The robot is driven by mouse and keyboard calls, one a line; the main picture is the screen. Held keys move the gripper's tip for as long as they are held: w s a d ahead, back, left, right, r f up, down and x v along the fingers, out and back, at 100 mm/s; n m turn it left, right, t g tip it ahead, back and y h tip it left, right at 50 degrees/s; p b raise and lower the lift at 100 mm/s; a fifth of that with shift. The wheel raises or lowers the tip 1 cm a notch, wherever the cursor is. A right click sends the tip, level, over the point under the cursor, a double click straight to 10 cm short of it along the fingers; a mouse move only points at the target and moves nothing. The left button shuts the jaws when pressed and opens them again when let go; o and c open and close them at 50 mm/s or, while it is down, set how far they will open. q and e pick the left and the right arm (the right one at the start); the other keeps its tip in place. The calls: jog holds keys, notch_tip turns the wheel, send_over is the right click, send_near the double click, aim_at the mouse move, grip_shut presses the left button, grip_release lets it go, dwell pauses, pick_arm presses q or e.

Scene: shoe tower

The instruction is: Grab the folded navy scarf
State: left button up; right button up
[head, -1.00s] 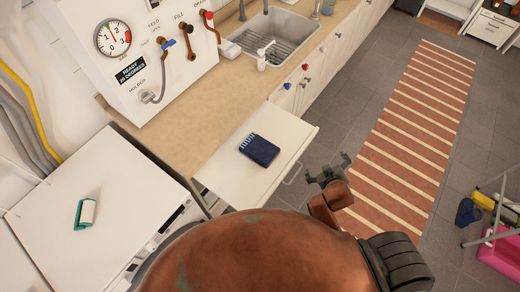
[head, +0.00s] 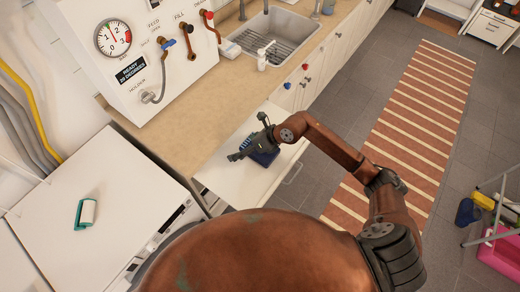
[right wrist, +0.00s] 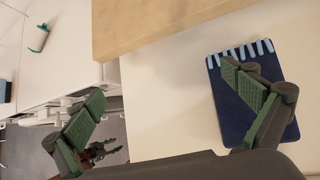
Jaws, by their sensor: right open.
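The folded navy scarf (head: 265,158) lies flat on the white pull-out board, partly covered by my right gripper in the head view. The right wrist view shows its dark blue body (right wrist: 232,118) and pale blue fringe along the far edge. My right gripper (head: 249,139) is open and empty above the board. In the right wrist view (right wrist: 162,90) one finger overlaps the scarf and the other is left of it, past the board's edge. I cannot tell whether the finger touches the scarf. A small dark claw, apparently my left gripper (right wrist: 106,150), shows low in that view, its jaw state unclear.
The white board (head: 233,183) sticks out below the tan counter (head: 190,130). A white machine (head: 70,215) at the left carries a green-and-white object (head: 86,212). A sink (head: 275,45) is set in the counter. A striped rug (head: 415,120) lies on the floor.

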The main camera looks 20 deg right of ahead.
jog(key=d+f+h, duration=0.1)
jog(key=d, duration=0.2)
jog(key=w+d+f+h, duration=0.1)
jog(key=d+h, duration=0.1)
jog(key=d, duration=0.1)
jog(key=w+d+f+h, duration=0.1)
jog(key=d+f, duration=0.1)
jog(key=d, duration=0.1)
jog(key=shift+d+f+n+g+h, duration=0.1)
jog(key=shift+d+n+g+h, duration=0.2)
jog(key=shift+d+g, duration=0.1)
jog(key=shift+w+f, duration=0.25)
jog(key=shift+f, duration=0.35)
jog(key=shift+w+f, duration=0.2)
jog(key=shift+f, duration=0.35)
jog(key=shift+p+x, duration=0.5)
jog(key=shift+x, duration=2.15)
jog(key=shift+c, duration=0.7)
jog(key=c, duration=1.4)
jog(key=shift+r, duration=0.1)
